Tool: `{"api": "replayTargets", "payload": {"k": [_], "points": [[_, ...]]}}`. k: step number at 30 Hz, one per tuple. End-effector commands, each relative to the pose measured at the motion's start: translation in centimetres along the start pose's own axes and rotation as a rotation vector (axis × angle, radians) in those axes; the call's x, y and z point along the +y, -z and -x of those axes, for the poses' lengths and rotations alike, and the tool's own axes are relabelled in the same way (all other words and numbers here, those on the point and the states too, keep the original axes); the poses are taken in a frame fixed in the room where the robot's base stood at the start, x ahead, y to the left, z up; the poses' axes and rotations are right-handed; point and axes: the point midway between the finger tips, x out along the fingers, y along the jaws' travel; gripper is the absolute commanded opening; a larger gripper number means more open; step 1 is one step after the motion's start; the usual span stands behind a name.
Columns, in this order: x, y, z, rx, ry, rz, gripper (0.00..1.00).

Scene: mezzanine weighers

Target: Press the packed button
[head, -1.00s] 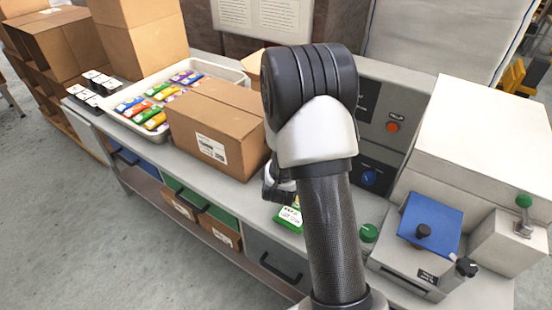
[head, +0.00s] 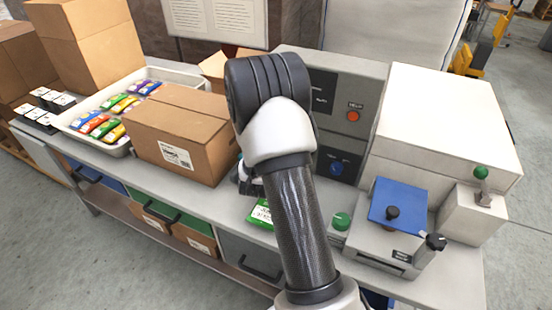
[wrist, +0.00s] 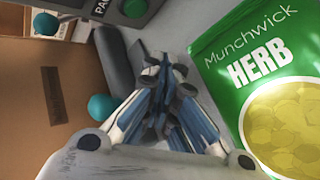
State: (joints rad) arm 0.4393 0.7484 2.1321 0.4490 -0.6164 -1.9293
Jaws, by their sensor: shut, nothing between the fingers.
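A green Munchwick Herb packet (wrist: 265,85) lies right of my fingers.
A cardboard box (head: 180,140) and a white tray (head: 70,127) of packets stand left on the bench (head: 225,215). A grey panel carries a red button (head: 353,116) and a blue knob (head: 337,168). A blue-plated weigher (head: 398,200) stands right. Teal round parts (wrist: 100,107) show in the wrist view.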

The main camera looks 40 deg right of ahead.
Motion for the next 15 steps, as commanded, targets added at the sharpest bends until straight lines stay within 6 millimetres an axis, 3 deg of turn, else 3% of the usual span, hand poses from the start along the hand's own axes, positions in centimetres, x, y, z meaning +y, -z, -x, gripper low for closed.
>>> {"api": "replayTargets", "payload": {"k": [6,15], "points": [[1.5,-1.5,-2.0,-0.001,0.000,-0.002,0.00],[2.2,-2.3,-3.1,0.000,0.000,0.001,0.00]]}}
